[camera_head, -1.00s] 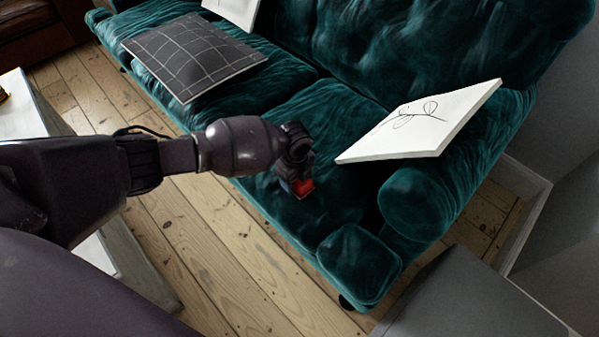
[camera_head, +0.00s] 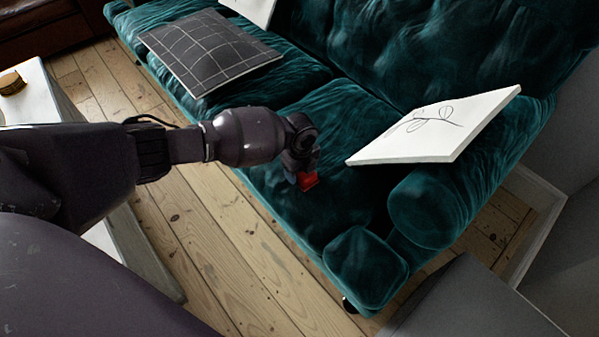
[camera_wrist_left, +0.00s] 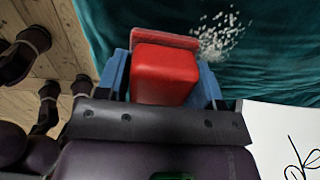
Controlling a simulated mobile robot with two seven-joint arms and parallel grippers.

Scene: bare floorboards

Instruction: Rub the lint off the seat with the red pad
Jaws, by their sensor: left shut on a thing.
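My left gripper (camera_head: 303,176) is shut on the red pad (camera_head: 308,181) over the near cushion of the green velvet seat (camera_head: 322,212). In the left wrist view the red pad (camera_wrist_left: 165,75) sits between the two blue fingers of the left gripper (camera_wrist_left: 164,82). A patch of white lint (camera_wrist_left: 218,38) lies on the green seat (camera_wrist_left: 275,55) just beyond the pad, up and to the right of it. I cannot make out the lint in the head view. Whether the pad touches the seat is hard to tell. My right gripper is not in view.
A dark grid-patterned cushion (camera_head: 208,52) lies on the far seat. A white table (camera_head: 35,100) stands at the left. Floorboards (camera_head: 222,235) are bare in front.

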